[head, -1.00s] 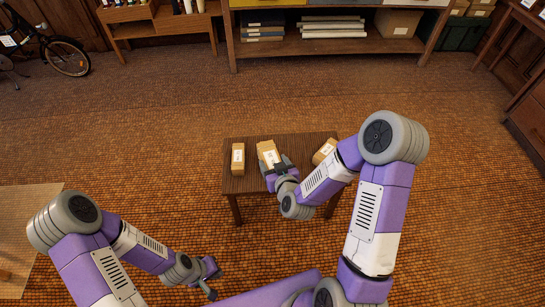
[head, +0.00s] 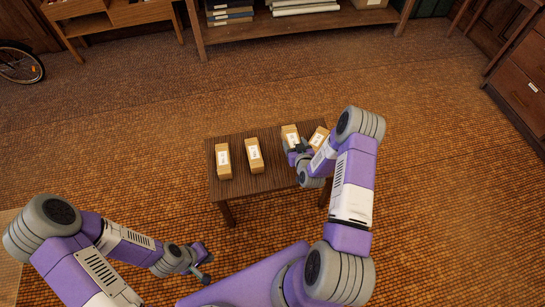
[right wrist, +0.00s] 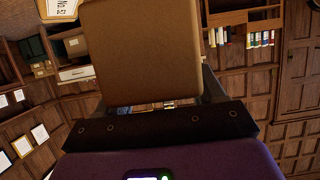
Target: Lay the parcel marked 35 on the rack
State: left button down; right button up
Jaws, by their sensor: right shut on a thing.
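My right gripper (head: 297,149) is shut on a tan parcel (head: 290,134) with a white label, over the small dark table. The parcel's plain brown side fills the middle of the right wrist view (right wrist: 142,55). Whether it touches the tabletop is unclear. Two more parcels stand at the table's left, one at the far left (head: 223,161) and one beside it (head: 254,156). Another parcel (head: 319,136) is at the right, partly behind my right arm. The labels are too small to read, so I cannot tell which is 35. My left gripper (head: 209,267) is open and empty, in front of the table.
The dark wooden table (head: 277,181) has a bare gap between the second parcel and the held one. A low shelf unit (head: 235,35) with books stands at the back. I cannot tell which piece is the rack. Tiled floor around the table is clear.

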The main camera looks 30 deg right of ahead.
jog(key=shift+s+d+f+b, duration=0.1)
jog(key=shift+d+f+b, duration=0.4)
jog(key=shift+f, duration=1.5)
jog(key=shift+s+d+f+b, duration=0.1)
jog(key=shift+f+b, duration=0.75)
jog(key=shift+f, duration=1.2)
jog(key=shift+s+d+f+b, duration=0.1)
jog(key=shift+d+f+b, duration=0.4)
jog(key=shift+f, duration=1.5)
jog(key=shift+a+r, duration=0.1)
jog(key=shift+a, duration=0.1)
jog(key=shift+f+b, duration=0.2)
jog(key=shift+b, duration=0.1)
jog(key=o, duration=1.4)
jog(key=shift+r, duration=0.1)
